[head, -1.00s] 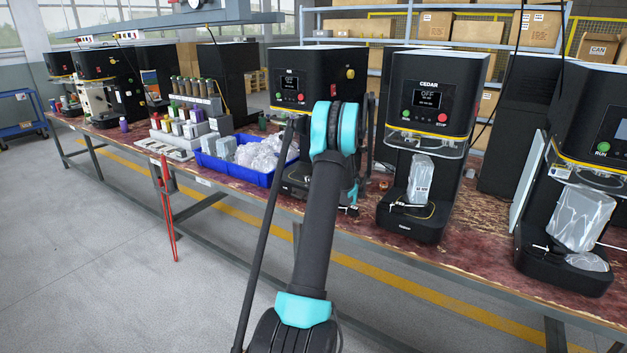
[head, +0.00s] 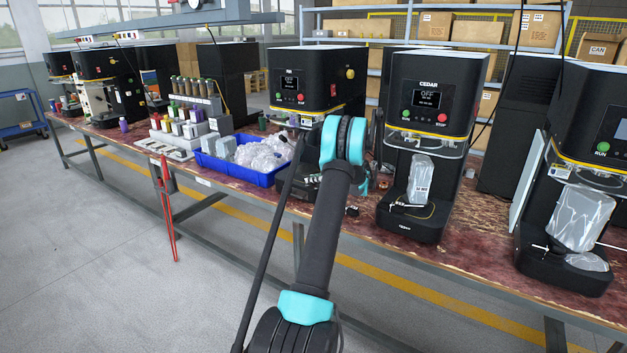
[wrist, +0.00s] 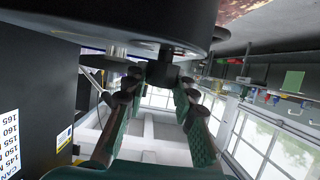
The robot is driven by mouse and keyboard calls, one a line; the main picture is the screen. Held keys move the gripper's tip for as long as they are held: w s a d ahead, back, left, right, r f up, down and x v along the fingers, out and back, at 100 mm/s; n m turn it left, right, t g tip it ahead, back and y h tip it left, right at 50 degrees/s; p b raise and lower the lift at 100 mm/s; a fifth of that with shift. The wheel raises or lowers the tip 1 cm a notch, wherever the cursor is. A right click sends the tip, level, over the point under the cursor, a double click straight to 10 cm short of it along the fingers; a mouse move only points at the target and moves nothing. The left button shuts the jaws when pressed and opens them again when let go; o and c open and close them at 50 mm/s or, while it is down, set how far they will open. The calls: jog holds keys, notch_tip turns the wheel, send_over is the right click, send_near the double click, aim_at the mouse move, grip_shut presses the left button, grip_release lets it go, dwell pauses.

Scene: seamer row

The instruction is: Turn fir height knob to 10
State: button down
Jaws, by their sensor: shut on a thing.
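The fir machine (head: 318,62) is the black seamer left of the one labelled CEDAR in the head view. Its small front label is too blurred to read surely, and my arm covers part of its lower half. In the wrist view the fir height knob (wrist: 162,70) is a small dark stub below a wide black round part. My gripper (wrist: 160,85) is shut on it, with a green-padded finger on each side. In the head view my gripper is mostly hidden behind my arm. A printed number scale (wrist: 10,140) shows at the wrist view's left edge; no pointer is visible.
The CEDAR machine (head: 428,90) stands close to the right of my arm. A blue bin (head: 240,172) with clear bags lies to the left on the worn red bench (head: 465,235). Another seamer (head: 600,125) stands far right. The floor in front is clear.

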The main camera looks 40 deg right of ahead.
jog(key=shift+f, duration=0.1)
jog(key=c, duration=1.2)
grip_release()
jog(key=v, duration=1.2)
